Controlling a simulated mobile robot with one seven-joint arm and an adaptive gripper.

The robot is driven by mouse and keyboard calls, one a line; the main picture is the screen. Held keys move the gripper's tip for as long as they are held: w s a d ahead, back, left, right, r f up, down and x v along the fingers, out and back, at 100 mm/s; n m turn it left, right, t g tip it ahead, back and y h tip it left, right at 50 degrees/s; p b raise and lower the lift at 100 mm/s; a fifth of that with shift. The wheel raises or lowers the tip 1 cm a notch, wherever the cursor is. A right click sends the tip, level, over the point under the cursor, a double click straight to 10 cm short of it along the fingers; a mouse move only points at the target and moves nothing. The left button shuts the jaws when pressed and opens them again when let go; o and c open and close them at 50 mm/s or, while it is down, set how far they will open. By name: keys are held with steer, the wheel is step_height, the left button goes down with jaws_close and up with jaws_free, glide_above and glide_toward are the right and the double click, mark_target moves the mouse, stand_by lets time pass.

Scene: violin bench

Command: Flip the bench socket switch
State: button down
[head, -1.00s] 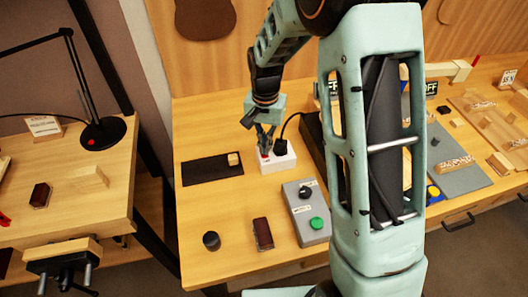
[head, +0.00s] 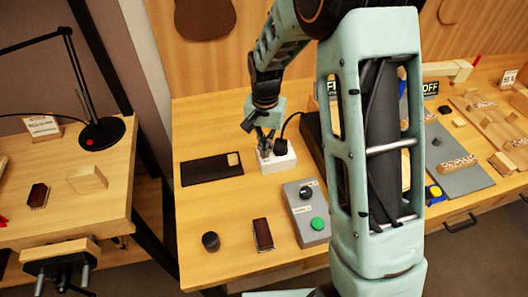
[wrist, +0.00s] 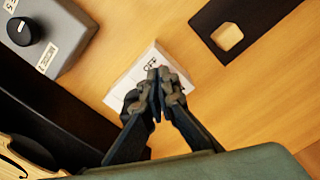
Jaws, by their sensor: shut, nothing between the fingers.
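The bench socket is a white box (head: 280,163) on the bench top, with a black plug (head: 281,146) and cable at its back right. My gripper (head: 265,151) points down over the left part of the socket, its fingers shut with nothing between them. In the wrist view the shut fingertips (wrist: 155,78) cover much of the white socket (wrist: 118,97), and an "OFF" mark shows beside them. The switch itself is hidden behind the fingers, so I cannot tell its position or whether the fingers touch it.
A dark block (head: 263,234) and a small black cylinder (head: 211,241) lie nearer the front edge.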

steer(key=shift+f, duration=0.2)
steer(key=shift+r, duration=0.2)
steer(key=shift+r+p, duration=2.3)
steer(key=shift+r, duration=1.1)
steer(key=shift+w, duration=0.1)
